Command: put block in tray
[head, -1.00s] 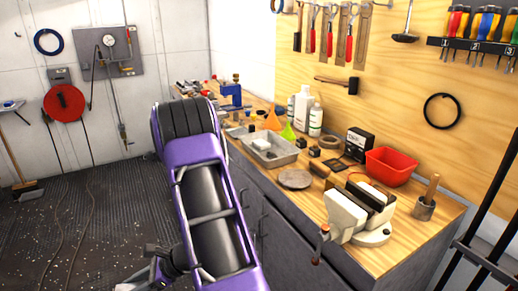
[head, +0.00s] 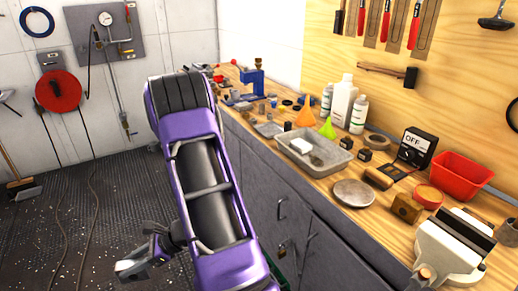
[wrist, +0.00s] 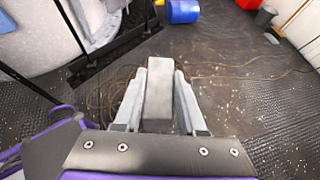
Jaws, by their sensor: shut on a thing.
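My gripper (wrist: 160,100) is shut on a grey rectangular block (wrist: 158,92), which stands up between its two pale fingers in the wrist view. In the head view my gripper (head: 130,268) is at the lower left, over the dark floor and away from the bench. The block is hard to tell from the fingers there. The shallow grey metal tray (head: 327,170) sits on the wooden bench, right of my purple arm. A white piece (head: 300,146) and a small grey item lie in the tray.
Funnels, bottles (head: 343,103), a round disc (head: 353,193), a multimeter (head: 415,150), a red bin (head: 460,177) and a vise (head: 450,248) crowd the bench around the tray. A blue drum (wrist: 183,11) stands on the floor.

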